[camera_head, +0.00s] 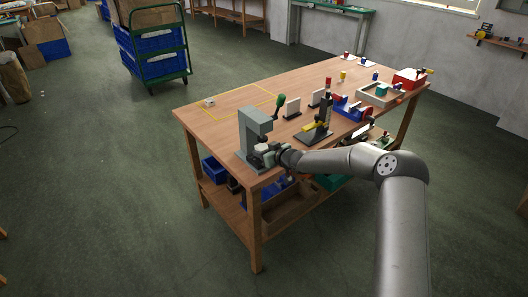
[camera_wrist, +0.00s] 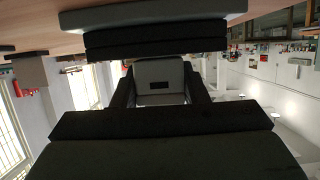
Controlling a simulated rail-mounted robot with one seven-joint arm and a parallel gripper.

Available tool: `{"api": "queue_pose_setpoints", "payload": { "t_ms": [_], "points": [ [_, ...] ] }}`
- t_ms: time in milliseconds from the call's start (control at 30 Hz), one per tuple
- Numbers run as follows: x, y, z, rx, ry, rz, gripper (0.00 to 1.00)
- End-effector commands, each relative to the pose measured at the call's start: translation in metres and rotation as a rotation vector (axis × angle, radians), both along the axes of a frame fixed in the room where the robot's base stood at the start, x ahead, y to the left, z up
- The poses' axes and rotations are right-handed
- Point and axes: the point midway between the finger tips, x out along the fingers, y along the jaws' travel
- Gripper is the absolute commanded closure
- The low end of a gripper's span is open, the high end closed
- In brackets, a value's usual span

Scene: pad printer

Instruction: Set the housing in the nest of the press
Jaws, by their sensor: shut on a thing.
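The grey-green press (camera_head: 250,122) stands at the near left corner of the wooden bench. My gripper (camera_head: 272,154) is at the front of the press, low beside its base. In the wrist view, my gripper (camera_wrist: 162,92) has its black fingers shut on a pale grey block with a dark slot, which looks to be the housing (camera_wrist: 160,72). A thick black slab (camera_wrist: 155,38) and a grey-green plate (camera_wrist: 150,15), apparently part of the press, lie close to the housing. I cannot tell whether the housing touches the nest; the nest itself is not clearly seen.
The bench (camera_head: 222,119) also holds a green-handled tool (camera_head: 279,104), a dark stand with a yellow part (camera_head: 316,130), a blue fixture (camera_head: 352,107) and a pale tray (camera_head: 379,96). A small pale part (camera_head: 209,102) lies by the yellow-marked area, which is mostly clear.

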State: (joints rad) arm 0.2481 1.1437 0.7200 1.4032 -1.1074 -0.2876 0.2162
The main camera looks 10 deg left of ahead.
Motion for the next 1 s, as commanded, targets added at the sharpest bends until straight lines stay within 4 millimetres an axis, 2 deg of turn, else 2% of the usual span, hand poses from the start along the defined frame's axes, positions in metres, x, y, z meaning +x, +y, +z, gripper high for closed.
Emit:
{"api": "queue_pose_setpoints", "payload": {
  "t_ms": [1000],
  "points": [
    [0.0,-0.0002,-0.0072,0.0,0.0,0.0,0.73]
  ]
}}
